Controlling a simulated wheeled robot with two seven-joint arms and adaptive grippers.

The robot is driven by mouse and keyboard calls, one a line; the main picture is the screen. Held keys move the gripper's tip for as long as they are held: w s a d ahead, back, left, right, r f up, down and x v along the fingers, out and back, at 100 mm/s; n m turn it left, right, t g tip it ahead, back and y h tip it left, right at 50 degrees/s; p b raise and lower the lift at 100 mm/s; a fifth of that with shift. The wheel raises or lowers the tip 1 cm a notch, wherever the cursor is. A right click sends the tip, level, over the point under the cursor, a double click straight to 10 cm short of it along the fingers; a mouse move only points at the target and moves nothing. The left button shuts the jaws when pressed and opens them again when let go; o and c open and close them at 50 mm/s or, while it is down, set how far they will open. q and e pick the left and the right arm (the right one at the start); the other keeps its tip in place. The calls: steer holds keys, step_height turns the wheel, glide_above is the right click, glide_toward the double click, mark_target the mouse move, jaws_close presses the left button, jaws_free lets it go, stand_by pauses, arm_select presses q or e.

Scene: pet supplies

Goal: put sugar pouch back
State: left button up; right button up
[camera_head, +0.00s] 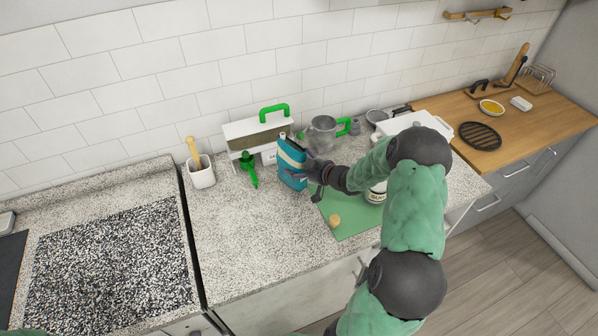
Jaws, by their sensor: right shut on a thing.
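A blue pouch (290,160) with a pale band stands near the back of the speckled counter, and I take it to be the sugar pouch. My right gripper (303,166) is shut on its right side. The fingers and that side of the pouch partly hide each other. I cannot tell whether the pouch bottom touches the counter. My left gripper is not in view.
A white box with a green handle (273,111) stands behind the pouch, with a green tool (248,168) at its front. A metal pitcher (321,133) is to the right. A green mat (345,226) holds a round tan item (334,220) and a jar (376,194). Counter front left is clear.

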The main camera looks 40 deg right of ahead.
steer(key=shift+w+f+b, duration=0.1)
steer(key=shift+f+b, duration=0.2)
steer(key=shift+f, duration=1.2)
steer(key=shift+f, duration=0.1)
steer(key=o, duration=1.2)
steer(key=shift+f, duration=0.15)
steer(key=shift+r, duration=0.2)
steer(key=p+v, duration=0.1)
steer(key=v, duration=1.1)
steer(key=shift+p, duration=0.35)
steer(key=shift+r, duration=0.1)
